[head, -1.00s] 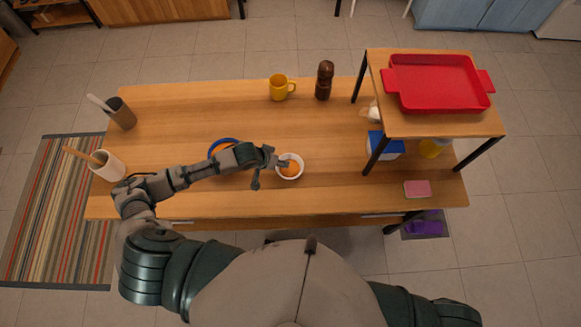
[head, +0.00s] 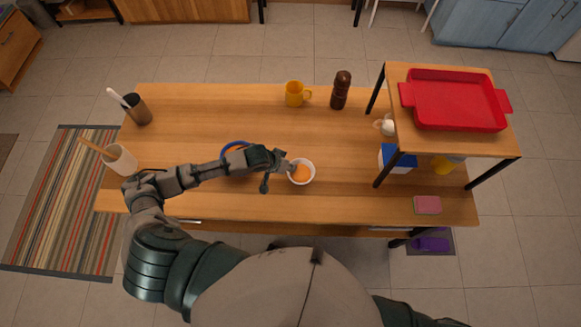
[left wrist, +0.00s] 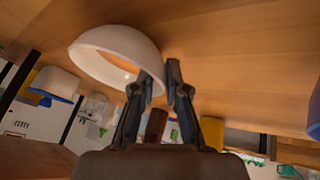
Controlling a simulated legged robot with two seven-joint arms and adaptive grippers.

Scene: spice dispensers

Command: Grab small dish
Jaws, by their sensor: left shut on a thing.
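The small white dish (head: 301,172), with something orange inside, is on the wooden table near its front middle. My left gripper (head: 283,166) reaches in from the left and is shut on the dish's left rim. In the left wrist view, the white dish (left wrist: 118,52) shows at the upper left, its rim between the two fingertips (left wrist: 162,86). A blue-rimmed dish (head: 236,147) lies partly hidden behind my left forearm. My right gripper is not in view.
A yellow mug (head: 295,94) and a brown pepper mill (head: 341,90) stand at the back. A shelf with a red tray (head: 455,101) stands at the right, a blue and white box (head: 397,158) under it. Holders with utensils (head: 121,160) stand at the left.

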